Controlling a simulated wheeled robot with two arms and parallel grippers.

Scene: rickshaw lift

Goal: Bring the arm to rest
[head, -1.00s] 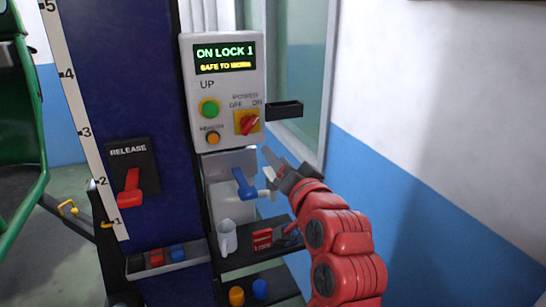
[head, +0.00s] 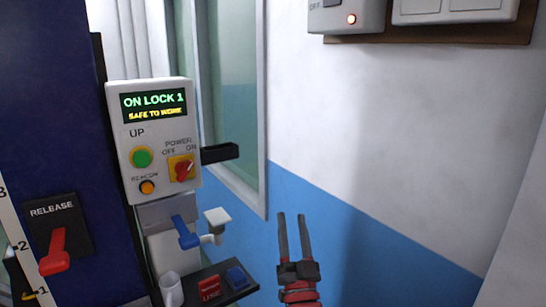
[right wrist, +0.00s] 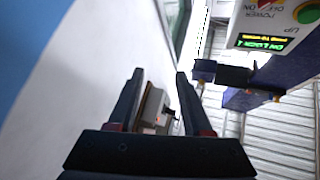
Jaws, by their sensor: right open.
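My right gripper (head: 292,240) points up in front of the blue and white wall in the head view, right of the control box (head: 160,140). Its two fingers are apart with nothing between them. In the right wrist view its fingers (right wrist: 160,105) are also spread and empty, and no finger touches anything that I can see. The control box display reads "ON LOCK 1, SAFE TO WORK". It also shows in the right wrist view (right wrist: 270,30). My left gripper is not in view.
A red release lever (head: 55,250) is on the dark blue column (head: 45,110) at left. A blue-handled tap (head: 187,232), a mug (head: 171,289) and a small dark shelf (head: 215,283) are below the box. A grey switch box (head: 345,14) is on the wall.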

